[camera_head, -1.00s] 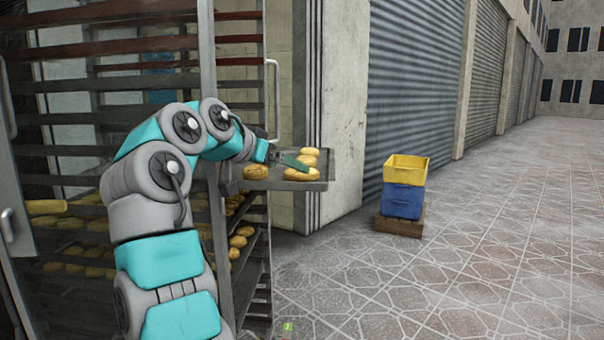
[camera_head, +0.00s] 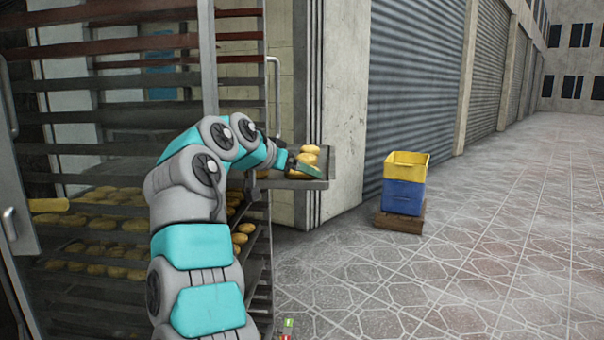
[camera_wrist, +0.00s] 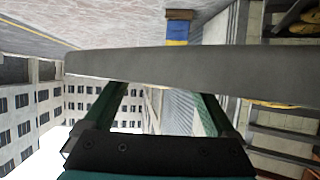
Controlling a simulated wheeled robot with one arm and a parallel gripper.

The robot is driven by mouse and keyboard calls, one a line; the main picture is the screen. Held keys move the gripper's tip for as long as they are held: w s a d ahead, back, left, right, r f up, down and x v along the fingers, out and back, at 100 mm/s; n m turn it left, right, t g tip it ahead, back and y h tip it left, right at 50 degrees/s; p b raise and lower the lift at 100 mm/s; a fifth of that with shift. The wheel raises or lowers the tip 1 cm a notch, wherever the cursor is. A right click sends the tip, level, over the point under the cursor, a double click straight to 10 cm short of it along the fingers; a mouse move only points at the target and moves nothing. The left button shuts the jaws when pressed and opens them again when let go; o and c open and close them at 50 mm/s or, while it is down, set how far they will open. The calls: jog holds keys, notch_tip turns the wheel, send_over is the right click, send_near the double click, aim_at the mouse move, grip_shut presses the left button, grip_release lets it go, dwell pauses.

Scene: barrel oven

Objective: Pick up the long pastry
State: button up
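In the head view a few golden pastries lie on the pulled-out tray (camera_head: 318,184) at the rack's right side. A pastry (camera_head: 299,173) at the tray's front is partly covered by my gripper (camera_head: 308,168); I cannot tell its full length. Another pastry (camera_head: 309,150) lies behind it. In the wrist view my gripper (camera_wrist: 162,93) has its two green fingers apart, with no pastry visible between them. A grey bar, probably the tray's edge, crosses in front of the fingertips and hides them.
The rack (camera_head: 208,70) holds several trays of rolls. A long yellow piece (camera_head: 48,205) shows at its left. A yellow crate (camera_head: 408,165) sits on a blue crate (camera_head: 403,197) on a wooden base by the shutter. The tiled floor at right is clear.

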jog(key=c, duration=0.9)
jog(key=shift+o, duration=0.2)
jog(key=shift+r, duration=0.1)
